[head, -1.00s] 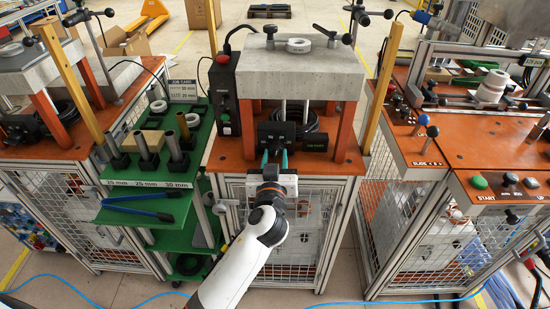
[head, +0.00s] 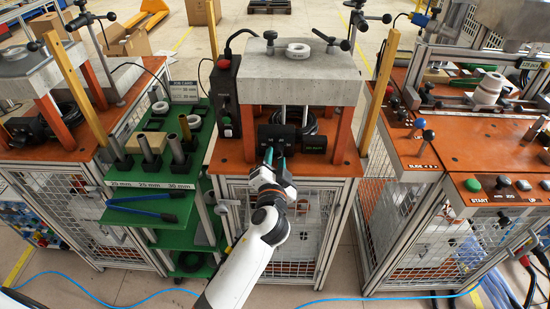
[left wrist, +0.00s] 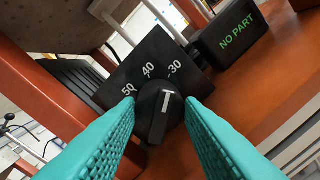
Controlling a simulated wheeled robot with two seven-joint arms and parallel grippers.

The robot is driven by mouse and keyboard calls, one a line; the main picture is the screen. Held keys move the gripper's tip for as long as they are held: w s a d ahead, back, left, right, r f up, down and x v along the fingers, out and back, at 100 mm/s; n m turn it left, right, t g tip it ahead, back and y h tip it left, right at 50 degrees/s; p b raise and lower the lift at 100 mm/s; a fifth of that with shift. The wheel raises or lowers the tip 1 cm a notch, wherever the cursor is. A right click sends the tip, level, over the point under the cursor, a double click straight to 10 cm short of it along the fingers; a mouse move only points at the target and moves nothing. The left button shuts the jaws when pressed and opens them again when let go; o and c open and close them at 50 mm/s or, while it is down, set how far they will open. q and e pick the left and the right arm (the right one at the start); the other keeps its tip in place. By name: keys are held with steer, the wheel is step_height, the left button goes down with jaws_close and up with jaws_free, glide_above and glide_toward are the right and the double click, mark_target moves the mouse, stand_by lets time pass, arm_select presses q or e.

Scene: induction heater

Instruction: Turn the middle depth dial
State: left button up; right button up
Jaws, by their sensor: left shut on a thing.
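The middle depth dial (left wrist: 158,120) is a black knob with a white pointer line, on a black panel (left wrist: 150,68) marked 50, 40 and 30. In the left wrist view the pointer aims roughly toward the 30 mark; the exact setting is hard to tell. My left gripper (left wrist: 160,112) has its teal fingers on either side of the knob and is shut on it. In the head view the left gripper (head: 273,157) is at the front of the middle station's black panel (head: 277,136), and its fingers hide the knob. My right gripper is not in view.
A black box reading NO PART (left wrist: 229,36) stands right of the panel, close to the fingers. Orange posts (head: 343,128) carry the grey slab (head: 300,79) above. A green rack (head: 150,239) with metal tubes stands left; another orange-topped station (head: 485,145) stands right.

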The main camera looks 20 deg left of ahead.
arm_select(q)
steer(key=shift+r+m, duration=0.15)
steer(key=shift+m, duration=0.75)
steer(key=shift+p, duration=0.3)
steer(key=o, duration=1)
steer(key=shift+f, duration=0.2)
steer(key=shift+f, duration=0.15)
